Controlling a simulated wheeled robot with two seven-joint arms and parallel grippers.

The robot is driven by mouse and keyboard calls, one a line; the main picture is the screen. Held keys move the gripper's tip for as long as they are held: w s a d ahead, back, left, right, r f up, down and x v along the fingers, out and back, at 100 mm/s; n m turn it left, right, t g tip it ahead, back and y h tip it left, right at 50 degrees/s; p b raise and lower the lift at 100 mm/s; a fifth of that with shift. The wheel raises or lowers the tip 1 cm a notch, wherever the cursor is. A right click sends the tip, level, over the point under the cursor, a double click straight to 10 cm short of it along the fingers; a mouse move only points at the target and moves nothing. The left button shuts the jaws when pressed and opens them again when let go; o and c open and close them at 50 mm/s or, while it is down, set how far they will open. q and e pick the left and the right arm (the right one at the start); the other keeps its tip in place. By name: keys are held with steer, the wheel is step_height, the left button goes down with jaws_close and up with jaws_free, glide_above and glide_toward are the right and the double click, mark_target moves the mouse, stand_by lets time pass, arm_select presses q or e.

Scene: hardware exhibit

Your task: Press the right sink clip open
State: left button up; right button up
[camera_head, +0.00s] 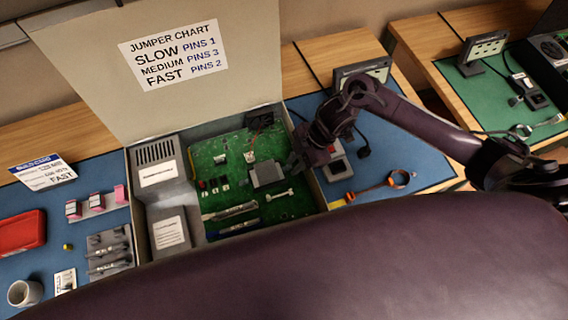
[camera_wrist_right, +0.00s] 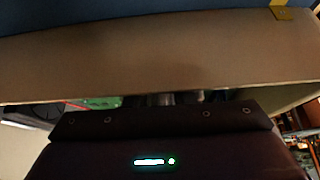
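An open computer case (camera_head: 145,215) holds a green circuit board (camera_head: 222,165). A grey square block (camera_head: 268,173), apparently the heat sink, sits on the board. The sink's clips are too small to make out. My right gripper (camera_head: 302,158) is at the right wall of the case, just right of the grey block, pointing down. Its fingers are dark and I cannot see whether they are apart. In the right wrist view the case's pale wall (camera_wrist_right: 130,62) fills the space in front of the gripper body, and the fingertips are hidden. My left gripper is not in view.
The raised lid (camera_head: 170,90) with a jumper chart stands behind the case. An orange-handled tool (camera_head: 375,187) and a small grey-red device (camera_head: 336,165) lie right of the case. A red tray (camera_head: 22,232) and a mug (camera_head: 24,293) are at the left.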

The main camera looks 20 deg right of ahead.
mark_target(290, 167)
steer(key=shift+d+r+p, duration=0.2)
steer(key=shift+r+p, duration=0.4)
steer(key=shift+r, duration=0.2)
steer(key=shift+d+r+p, duration=0.15)
steer(key=shift+r+p, duration=0.4)
steer(key=shift+r, duration=0.2)
steer(key=shift+w+a+r+p, duration=0.1)
steer(key=shift+a+r+p, duration=0.1)
steer(key=shift+r+p, duration=1.55)
steer(key=shift+r, duration=0.05)
